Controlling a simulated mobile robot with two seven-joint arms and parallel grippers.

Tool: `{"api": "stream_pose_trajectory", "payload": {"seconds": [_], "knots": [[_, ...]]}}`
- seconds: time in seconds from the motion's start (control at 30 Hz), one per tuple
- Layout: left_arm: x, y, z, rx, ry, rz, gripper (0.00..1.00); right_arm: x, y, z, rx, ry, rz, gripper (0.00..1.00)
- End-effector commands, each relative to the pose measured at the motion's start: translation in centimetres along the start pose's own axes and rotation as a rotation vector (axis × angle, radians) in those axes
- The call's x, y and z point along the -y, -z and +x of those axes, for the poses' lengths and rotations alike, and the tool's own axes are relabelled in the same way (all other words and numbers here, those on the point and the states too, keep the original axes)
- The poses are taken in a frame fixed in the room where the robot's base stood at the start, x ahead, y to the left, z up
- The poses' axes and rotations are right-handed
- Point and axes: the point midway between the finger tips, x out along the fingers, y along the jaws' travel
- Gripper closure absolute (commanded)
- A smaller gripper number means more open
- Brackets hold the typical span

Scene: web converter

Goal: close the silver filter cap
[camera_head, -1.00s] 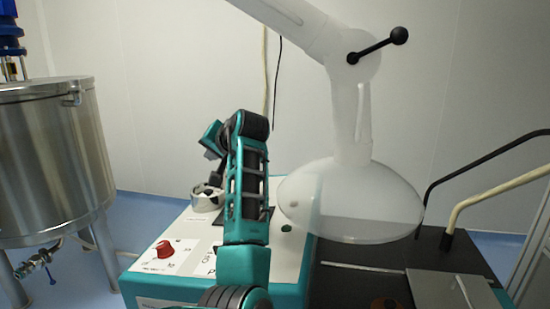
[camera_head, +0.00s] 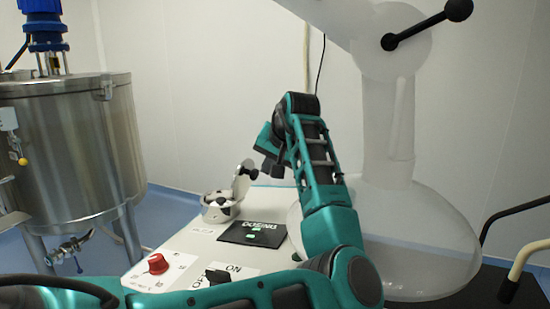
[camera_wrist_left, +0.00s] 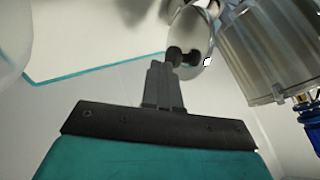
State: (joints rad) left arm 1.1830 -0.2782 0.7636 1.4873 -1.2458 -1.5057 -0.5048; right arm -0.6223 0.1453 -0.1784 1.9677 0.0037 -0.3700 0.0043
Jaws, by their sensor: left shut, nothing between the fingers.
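The silver filter cap (camera_head: 243,180) stands open, tilted up from the back of a small round silver filter housing (camera_head: 219,207) on the white machine top. A black knob sticks out from the cap's right side. My left gripper (camera_head: 268,165) is just right of the cap and slightly above it, with its fingers shut and empty. In the left wrist view, the shut fingers (camera_wrist_left: 163,72) point at the round silver cap (camera_wrist_left: 196,32) and its black knobs. Whether they touch cannot be told. My right gripper is not in view.
The machine top has a red knob (camera_head: 157,264), a black switch (camera_head: 217,274) and a dark display (camera_head: 252,232). A white translucent hood (camera_head: 415,235) stands close to the right of my left arm. A steel tank (camera_head: 75,150) is at the left.

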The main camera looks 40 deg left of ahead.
Motion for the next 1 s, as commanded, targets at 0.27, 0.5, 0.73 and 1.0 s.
{"api": "stream_pose_trajectory", "payload": {"seconds": [0.27,0.5,0.73,1.0], "knots": [[0.0,0.0,3.2,-0.001,0.001,-0.002,1.0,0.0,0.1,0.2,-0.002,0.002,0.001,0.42],[0.0,0.1,3.5,-0.002,0.0,-0.001,1.0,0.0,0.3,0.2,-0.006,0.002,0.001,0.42],[0.1,0.1,3.5,-0.002,0.0,-0.001,1.0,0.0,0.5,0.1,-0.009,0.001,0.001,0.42],[0.8,0.6,3.2,-0.001,0.002,0.0,1.0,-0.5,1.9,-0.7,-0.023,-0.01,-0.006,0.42]]}}
